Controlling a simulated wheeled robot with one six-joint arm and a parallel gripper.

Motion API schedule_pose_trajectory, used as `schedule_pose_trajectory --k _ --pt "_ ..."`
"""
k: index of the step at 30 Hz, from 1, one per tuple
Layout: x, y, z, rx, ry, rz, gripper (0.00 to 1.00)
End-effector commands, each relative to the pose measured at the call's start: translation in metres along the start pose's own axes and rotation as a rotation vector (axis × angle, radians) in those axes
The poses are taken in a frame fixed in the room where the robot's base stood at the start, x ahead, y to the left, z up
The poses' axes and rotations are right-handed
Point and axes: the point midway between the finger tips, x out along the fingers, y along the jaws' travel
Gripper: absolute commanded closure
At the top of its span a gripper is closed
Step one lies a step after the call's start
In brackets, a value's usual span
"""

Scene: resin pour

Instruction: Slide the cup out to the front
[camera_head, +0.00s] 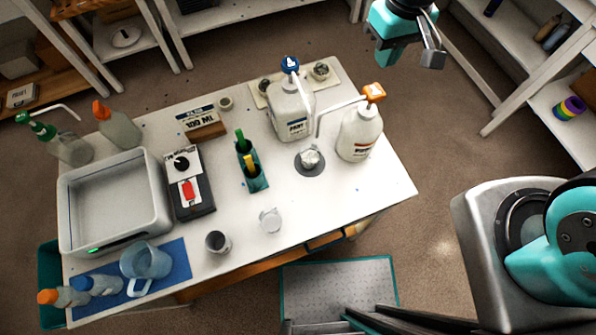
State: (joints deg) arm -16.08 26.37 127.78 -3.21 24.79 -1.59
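A small clear cup (310,157) stands on a dark round disc (301,171) on the white table, at the foot of the two pump bottles. The white bottle with the blue pump (291,112) is behind it, and the bottle with the orange pump (359,135) is to its right. A second clear cup (270,220) and a grey cup (217,242) stand nearer the front edge. My gripper (410,52) is at the top of the view, right of the table and away from the cups. I see nothing held in it, but its finger gap is unclear.
On the table's left are a grey tub (160,215), a scale-like black box (207,200), and a clear pitcher (146,264) on a blue mat (176,284). A green bottle holder (258,184) stands left of the disc. The table's front right is clear.

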Motion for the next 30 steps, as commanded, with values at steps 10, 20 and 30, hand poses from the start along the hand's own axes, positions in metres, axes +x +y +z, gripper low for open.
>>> schedule_pose_trajectory --k 10,20,30 --pt "-0.035 -0.066 0.095 -0.175 0.109 -0.215 1.0" --pt "-0.043 -0.09 0.151 -0.283 0.139 -0.279 1.0" --pt "-0.045 -0.09 0.151 -0.283 0.139 -0.279 0.77"
